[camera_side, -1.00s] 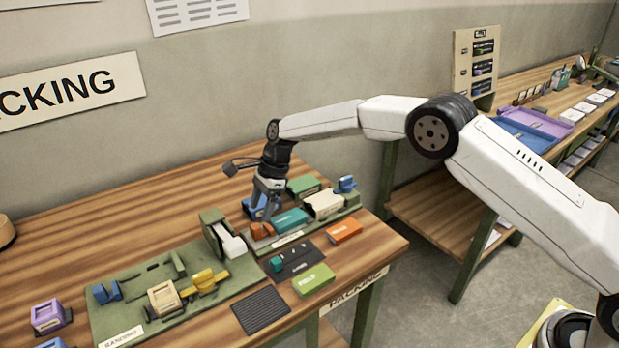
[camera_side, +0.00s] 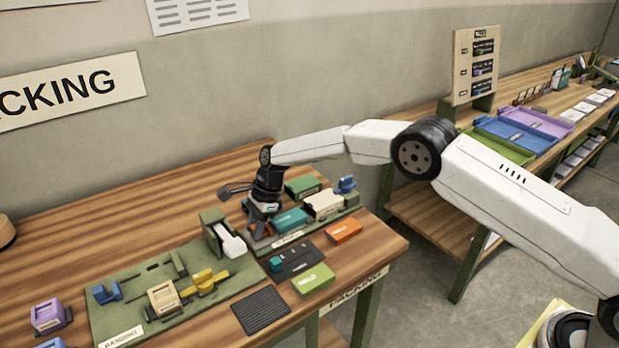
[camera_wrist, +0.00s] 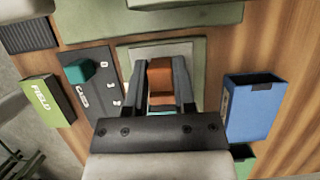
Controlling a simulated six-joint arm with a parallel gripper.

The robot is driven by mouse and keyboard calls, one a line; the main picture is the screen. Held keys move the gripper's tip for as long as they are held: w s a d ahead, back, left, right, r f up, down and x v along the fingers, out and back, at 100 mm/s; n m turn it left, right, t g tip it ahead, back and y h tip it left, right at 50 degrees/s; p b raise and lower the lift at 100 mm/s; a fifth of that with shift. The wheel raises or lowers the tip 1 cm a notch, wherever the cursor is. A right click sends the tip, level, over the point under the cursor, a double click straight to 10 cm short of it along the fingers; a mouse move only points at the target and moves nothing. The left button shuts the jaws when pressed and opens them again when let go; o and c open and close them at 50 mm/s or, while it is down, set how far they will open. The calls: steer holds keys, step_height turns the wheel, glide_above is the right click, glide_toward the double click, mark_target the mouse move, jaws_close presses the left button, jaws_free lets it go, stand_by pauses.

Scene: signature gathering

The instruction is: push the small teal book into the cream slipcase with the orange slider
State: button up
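The teal book (camera_side: 291,219) lies on the green fixture in the side view, left of the cream slipcase (camera_side: 325,204). A sliver of teal shows under my gripper in the wrist view. My gripper (camera_wrist: 160,72) is low over the fixture, pointing down, with its fingers on either side of the orange slider (camera_wrist: 160,88). Whether both fingers press on the slider is not clear. In the side view my gripper (camera_side: 262,218) stands left of the teal book and hides most of the slider. The slipcase is not visible in the wrist view.
A blue box (camera_wrist: 252,107) stands right of my gripper in the wrist view. A dark card (camera_wrist: 93,85) with a teal block and a green FIELD box (camera_wrist: 47,101) lie left. In the side view, an orange box (camera_side: 343,231) lies in front and a green block (camera_side: 303,187) stands behind.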

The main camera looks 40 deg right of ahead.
jaws_close()
stand_by(1.1)
